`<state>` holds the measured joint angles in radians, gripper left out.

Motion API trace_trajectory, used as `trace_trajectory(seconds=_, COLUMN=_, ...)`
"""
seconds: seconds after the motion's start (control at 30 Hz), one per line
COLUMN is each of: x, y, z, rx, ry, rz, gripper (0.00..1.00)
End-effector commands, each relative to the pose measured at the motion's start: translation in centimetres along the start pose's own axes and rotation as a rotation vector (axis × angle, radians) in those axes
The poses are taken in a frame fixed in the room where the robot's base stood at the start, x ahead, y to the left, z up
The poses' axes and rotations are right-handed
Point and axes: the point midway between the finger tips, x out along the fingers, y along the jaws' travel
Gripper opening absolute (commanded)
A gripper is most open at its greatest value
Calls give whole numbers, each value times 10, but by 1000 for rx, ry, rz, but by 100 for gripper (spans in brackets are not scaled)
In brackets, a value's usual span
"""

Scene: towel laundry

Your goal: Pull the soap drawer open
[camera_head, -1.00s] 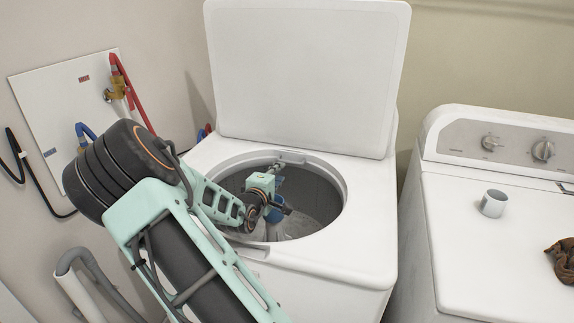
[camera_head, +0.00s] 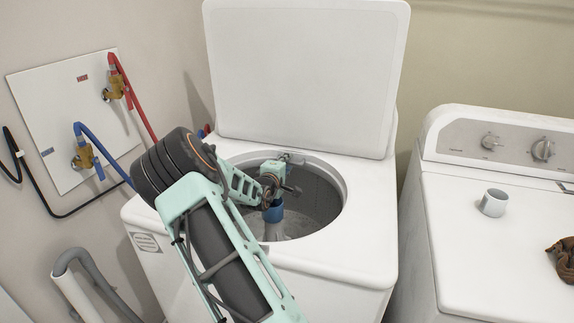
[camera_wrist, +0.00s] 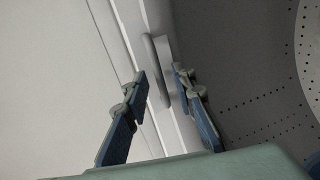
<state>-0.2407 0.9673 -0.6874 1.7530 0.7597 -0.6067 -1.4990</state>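The soap drawer shows in the wrist view as a pale front with a grey upright handle (camera_wrist: 157,68), set in the rim of the washer's opening. In the head view, a small grey piece at the back of the tub opening (camera_head: 293,158) looks like the same drawer, partly hidden by my arm. My gripper (camera_wrist: 159,76) is open, with one finger to each side of the handle in the wrist view. Whether the fingertips reach around the handle in depth or touch it, I cannot tell.
The washer (camera_head: 350,235) has its lid (camera_head: 305,75) raised behind the opening. The perforated drum wall (camera_wrist: 260,80) lies right of the fingers. A dryer (camera_head: 490,255) with a white cup (camera_head: 493,203) and brown cloth (camera_head: 563,260) stands right. Hoses (camera_head: 135,95) hang left.

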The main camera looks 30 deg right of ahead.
Motion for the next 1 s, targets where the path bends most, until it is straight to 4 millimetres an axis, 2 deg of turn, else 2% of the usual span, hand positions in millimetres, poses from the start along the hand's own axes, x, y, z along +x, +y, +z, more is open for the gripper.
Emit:
trace_trajectory(seconds=0.03, x=0, y=0, z=0, rx=0, ry=0, rz=0, gripper=23)
trace_trajectory(seconds=0.23, x=0, y=0, z=0, rx=0, ry=0, rz=0, gripper=1)
trace_trajectory(seconds=0.27, x=0, y=0, z=0, rx=0, ry=0, rz=0, gripper=0)
trace_trajectory(seconds=0.67, x=-2, y=0, z=0, rx=0, ry=0, rz=0, gripper=0)
trace_trajectory(seconds=0.9, x=-33, y=-6, z=-1, rx=-1, ry=1, rz=-3, gripper=0)
trace_trajectory(seconds=1.0, x=-40, y=-8, z=-1, rx=0, ry=1, rz=0, gripper=0)
